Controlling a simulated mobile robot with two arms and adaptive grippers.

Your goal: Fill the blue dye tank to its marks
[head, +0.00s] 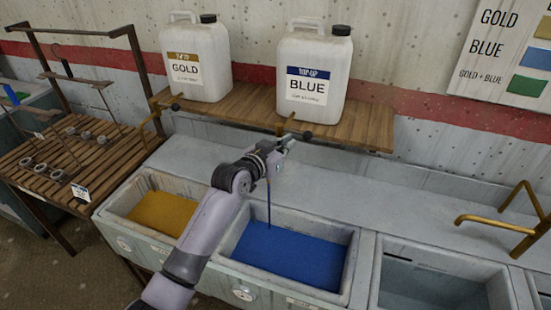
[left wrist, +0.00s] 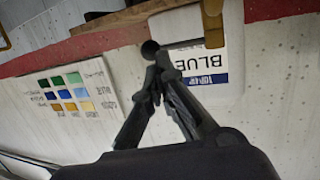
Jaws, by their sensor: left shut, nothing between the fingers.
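The blue dye tank (head: 353,262) is a pale basin holding blue liquid (head: 285,252). A thin blue stream (head: 268,205) falls into it from behind my left gripper. The white BLUE top-up jug (head: 318,75) stands on the shelf above. Its brass tap (head: 280,126) is partly hidden by my gripper; a dark knob (head: 308,135) shows beside it. My left gripper (head: 288,142) is shut and empty at the tap. In the left wrist view its fingertips (left wrist: 156,76) are close to the dark knob (left wrist: 150,48); contact is unclear. Fill marks are not readable. My right gripper is not in view.
The GOLD jug (head: 197,62) stands left on the wooden shelf (head: 365,128), above the gold tank (head: 160,212). An empty-looking basin (head: 430,285) and a brass faucet (head: 495,222) are at right. A wooden rack (head: 70,160) is at left. A colour chart (head: 510,55) hangs on the wall.

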